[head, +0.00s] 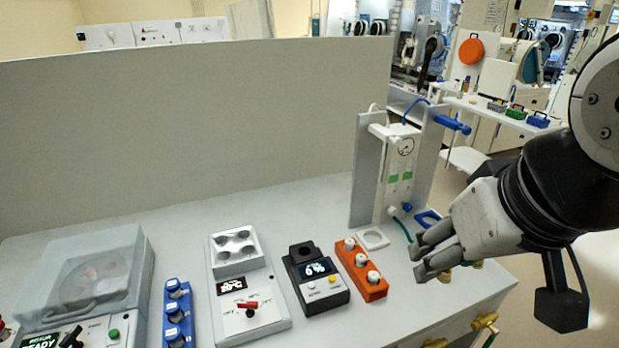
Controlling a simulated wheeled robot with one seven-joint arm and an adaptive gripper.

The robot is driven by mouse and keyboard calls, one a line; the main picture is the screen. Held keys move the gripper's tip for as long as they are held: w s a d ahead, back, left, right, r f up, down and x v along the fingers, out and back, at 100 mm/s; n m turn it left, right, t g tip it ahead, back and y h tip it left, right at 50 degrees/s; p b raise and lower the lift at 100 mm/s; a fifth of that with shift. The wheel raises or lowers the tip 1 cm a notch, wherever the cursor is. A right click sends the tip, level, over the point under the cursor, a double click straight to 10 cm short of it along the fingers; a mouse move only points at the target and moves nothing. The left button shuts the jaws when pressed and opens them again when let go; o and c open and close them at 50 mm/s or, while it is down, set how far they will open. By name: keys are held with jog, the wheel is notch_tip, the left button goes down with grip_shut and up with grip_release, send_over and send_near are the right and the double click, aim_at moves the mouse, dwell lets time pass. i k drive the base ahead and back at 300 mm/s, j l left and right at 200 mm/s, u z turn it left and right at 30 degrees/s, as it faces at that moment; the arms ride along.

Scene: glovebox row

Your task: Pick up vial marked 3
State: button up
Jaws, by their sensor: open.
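An orange rack (354,258) on the bench holds white-capped vials in a row: a far one (349,243), a middle one (361,259) and a near one (373,277). I cannot read a 3 on any vial at this size. My gripper (419,262) is open, with nothing seen between its fingers. It is to the right of the orange rack, apart from it, near the bench's right edge.
A lidded centrifuge (88,277) is far left. A white gauge stand (401,170) rises behind my gripper. A grey panel (200,130) backs the bench.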

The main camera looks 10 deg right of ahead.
aim_at(349, 242)
jog(key=i, duration=0.6)
jog(key=i+z, duration=0.1)
jog(key=z, duration=0.25)
jog(key=i+z, duration=0.1)
jog(key=z, duration=0.3)
